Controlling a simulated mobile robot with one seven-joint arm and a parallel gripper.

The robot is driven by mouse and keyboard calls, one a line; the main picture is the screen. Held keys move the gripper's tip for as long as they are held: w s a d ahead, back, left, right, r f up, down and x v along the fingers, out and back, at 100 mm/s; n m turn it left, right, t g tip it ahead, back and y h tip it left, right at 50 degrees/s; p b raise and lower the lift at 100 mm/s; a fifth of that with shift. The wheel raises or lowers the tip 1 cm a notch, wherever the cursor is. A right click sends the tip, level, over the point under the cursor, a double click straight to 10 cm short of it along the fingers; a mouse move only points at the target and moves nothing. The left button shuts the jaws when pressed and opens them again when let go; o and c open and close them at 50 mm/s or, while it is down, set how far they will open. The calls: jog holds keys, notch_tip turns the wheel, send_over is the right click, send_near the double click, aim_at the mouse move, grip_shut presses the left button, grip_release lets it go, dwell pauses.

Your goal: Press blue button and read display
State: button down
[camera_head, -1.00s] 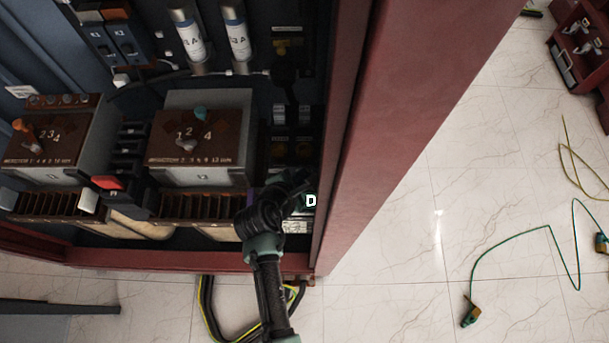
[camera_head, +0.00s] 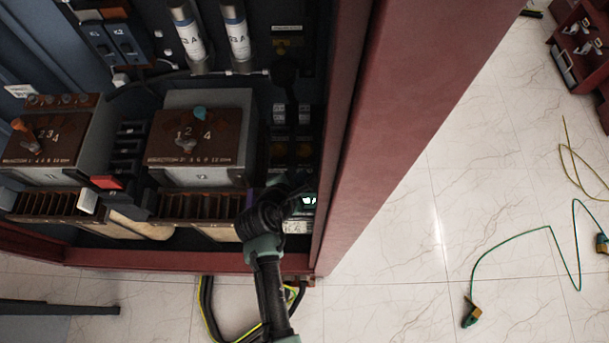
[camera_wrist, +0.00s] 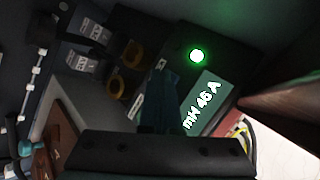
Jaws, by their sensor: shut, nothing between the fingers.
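A dark device with a lit green display (camera_wrist: 205,103) shows in the wrist view. Its tilted white characters look like "mH 46 A", with the first letters unclear. A round light (camera_wrist: 197,55) glows green above the display. My gripper (camera_wrist: 158,95) has its teal fingers shut and empty, in front of the device just left of the display. No blue button can be made out; the fingers cover part of the panel. In the head view the display (camera_head: 309,200) is a small bright patch at the cabinet's lower right, beside my dark wrist.
The red cabinet side wall (camera_head: 365,140) stands close to the right of the display. Two boxes with numbered dials, a left one (camera_head: 50,140) and a right one (camera_head: 200,135), sit to the left. Cables (camera_head: 205,305) hang below the cabinet.

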jog(key=shift+r, duration=0.1)
jog(key=shift+r+p, duration=0.75)
jog(key=shift+p, duration=0.3)
jog(key=shift+r, duration=0.15)
notch_tip(320, 180, up, 5)
jog(key=p, duration=0.5)
jog(key=shift+s+f, duration=0.1)
jog(key=shift+f, duration=0.1)
dwell(0.3)
